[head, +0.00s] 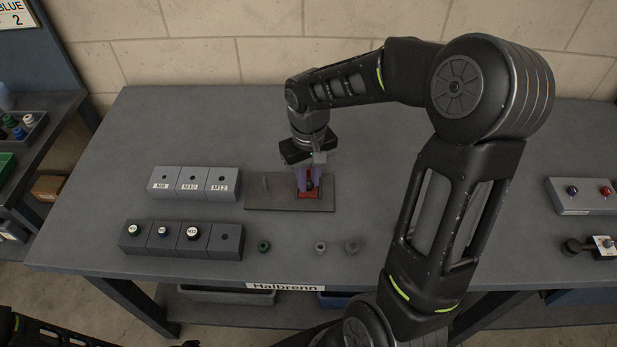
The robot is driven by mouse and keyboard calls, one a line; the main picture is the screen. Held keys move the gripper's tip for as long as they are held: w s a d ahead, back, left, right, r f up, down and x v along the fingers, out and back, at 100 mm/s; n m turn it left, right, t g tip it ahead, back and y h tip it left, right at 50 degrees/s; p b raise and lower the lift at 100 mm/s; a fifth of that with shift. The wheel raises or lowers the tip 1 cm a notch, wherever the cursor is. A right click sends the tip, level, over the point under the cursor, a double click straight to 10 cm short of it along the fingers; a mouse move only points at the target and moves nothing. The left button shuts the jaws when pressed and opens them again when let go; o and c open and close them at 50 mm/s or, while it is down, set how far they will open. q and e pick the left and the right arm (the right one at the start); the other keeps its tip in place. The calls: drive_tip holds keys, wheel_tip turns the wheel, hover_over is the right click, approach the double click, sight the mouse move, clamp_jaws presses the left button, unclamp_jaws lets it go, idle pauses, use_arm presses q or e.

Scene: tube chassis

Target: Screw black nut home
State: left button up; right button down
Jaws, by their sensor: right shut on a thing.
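My right gripper (308,184) points down over a red block (314,195) on the dark base plate (280,204) at the middle of the table. Its purple-grey fingers are shut on a small dark thing between them, which looks like the black nut (309,183). The fingers hide most of it, and I cannot tell how its thread sits. A short grey upright post (265,183) stands on the plate left of the fingers. My left gripper is not in view; only dark parts of my left arm show at the lower left.
A grey block labelled M8, M10, M12 (193,184) stands left of the plate. A darker block with several capped slots (181,239) is in front of it. A button box (588,196) is far right.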

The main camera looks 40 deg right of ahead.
drive_tip(key=shift+f+m+b, duration=0.15)
drive_tip(key=shift+m+b, duration=0.4)
drive_tip(key=shift+m, duration=1.05)
drive_tip(key=shift+m+b, duration=0.4)
drive_tip(key=shift+m, duration=0.6)
drive_tip(key=shift+m+b, duration=0.5)
drive_tip(key=shift+m, duration=0.7)
drive_tip(key=m, duration=0.2)
drive_tip(key=shift+m, duration=0.4)
